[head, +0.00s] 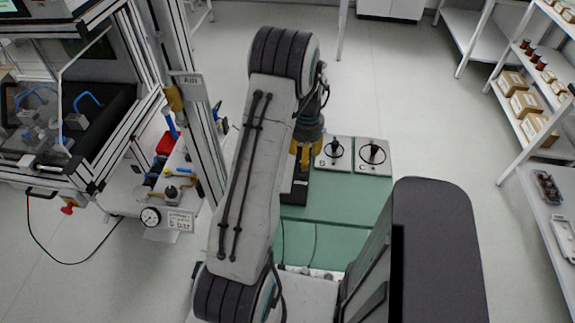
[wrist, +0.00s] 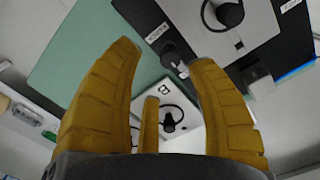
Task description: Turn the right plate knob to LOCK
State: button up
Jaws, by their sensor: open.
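In the wrist view, a dark fixture holds a grey plate (wrist: 203,38) with a round black part. A small black knob (wrist: 170,54) is on its dark edge beside a white label (wrist: 158,33) whose text I cannot read surely. A grey block-like part (wrist: 258,80) is at the other corner. I cannot tell which is the right plate knob. My gripper (wrist: 163,56) is open, its yellow fingers on either side of the small knob in the picture; contact cannot be told. In the head view, my gripper (head: 305,150) is partly hidden by my arm, over the dark fixture (head: 299,190).
A green worktop (head: 345,205) lies under the fixture. Plate B (head: 325,162) and plate C (head: 372,168), each with a round black part, are at its far side. Shelves (head: 530,90) with boxes stand at right. A framed machine (head: 140,90) stands at left.

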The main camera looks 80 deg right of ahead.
jog(key=shift+w+d+r, duration=0.1)
jog(key=shift+w+d, duration=0.25)
jog(key=shift+d+m, duration=0.1)
jog(key=shift+m, duration=0.2)
jog(key=shift+d+m+h, duration=0.15)
jog(key=shift+m+h, duration=0.15)
jog(key=shift+m, duration=0.1)
jog(key=shift+f+p, duration=0.8)
jog(key=shift+f, duration=2.9)
jog(key=shift+c, duration=0.2)
grip_shut()
